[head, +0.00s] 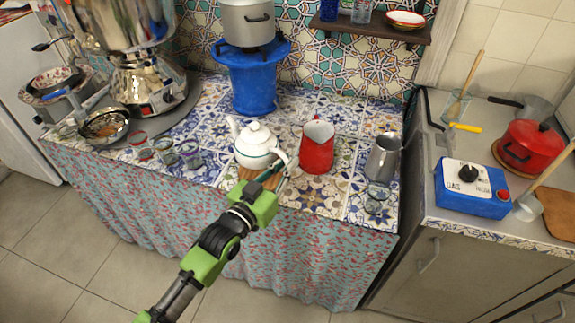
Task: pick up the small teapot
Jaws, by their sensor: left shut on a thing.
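The small white teapot (256,146) stands upright near the front middle of the tiled table, its spout toward the left and its handle toward the right. A wooden board (246,173) shows under or just in front of it. My left gripper (276,172) comes up from the front and is shut at the teapot's handle, on its right side. The fingertips are small and partly hidden, so the exact grip on the handle is hard to see. I cannot tell whether the teapot is lifted off its support. My right gripper is not in view.
A red jug (317,148) stands close to the right of the teapot, with a metal pitcher (383,158) and a glass (376,197) beyond. Small glasses (163,150) stand to the left. A blue stand (254,82) with a pot is behind, and a large samovar (143,75) is back left.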

